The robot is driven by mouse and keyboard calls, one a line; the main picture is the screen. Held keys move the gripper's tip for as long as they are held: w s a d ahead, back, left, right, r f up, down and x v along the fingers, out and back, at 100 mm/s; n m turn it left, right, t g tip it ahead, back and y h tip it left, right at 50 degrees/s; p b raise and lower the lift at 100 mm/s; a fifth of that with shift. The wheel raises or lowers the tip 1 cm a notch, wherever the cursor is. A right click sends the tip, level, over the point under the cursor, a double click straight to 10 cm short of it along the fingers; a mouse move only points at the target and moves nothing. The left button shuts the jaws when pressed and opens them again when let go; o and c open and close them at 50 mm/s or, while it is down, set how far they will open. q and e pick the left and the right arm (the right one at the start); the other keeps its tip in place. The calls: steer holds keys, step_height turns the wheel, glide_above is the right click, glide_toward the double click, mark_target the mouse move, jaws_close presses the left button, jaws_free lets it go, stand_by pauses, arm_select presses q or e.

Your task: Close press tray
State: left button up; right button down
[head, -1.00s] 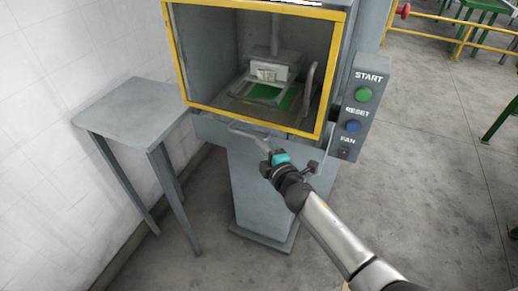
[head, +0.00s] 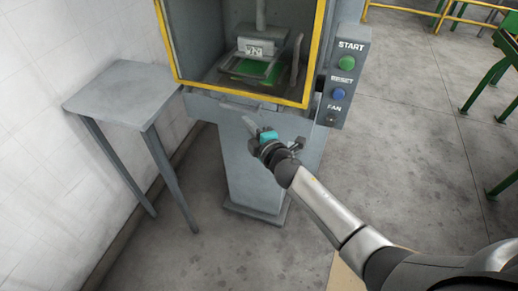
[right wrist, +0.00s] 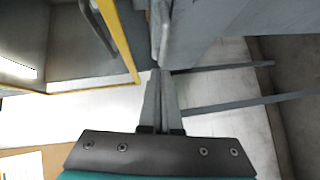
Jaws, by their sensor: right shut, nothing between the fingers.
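The press (head: 252,160) is a grey cabinet on a pedestal, with a yellow-framed opening (head: 238,98). Inside, a press head (head: 260,45) hangs over a grey tray with a green plate (head: 250,68). A grey ledge with a small handle-like bar (head: 262,106) lies just under the frame. My right gripper (head: 247,119) is shut and empty, just below and in front of this ledge. In the right wrist view its fingers (right wrist: 161,80) are together, close to a grey panel edge; contact cannot be told. My left gripper is not in view.
A grey side table (head: 122,92) stands left of the press by the white wall. A control box (head: 343,78) with green and blue buttons is on the press's right side. Yellow rails (head: 425,14) stand at the back right.

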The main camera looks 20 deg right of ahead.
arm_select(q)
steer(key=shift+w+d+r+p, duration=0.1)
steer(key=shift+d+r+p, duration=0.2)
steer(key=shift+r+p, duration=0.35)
arm_select(e)
steer(key=v, duration=0.9)
steer(key=shift+s, duration=0.3)
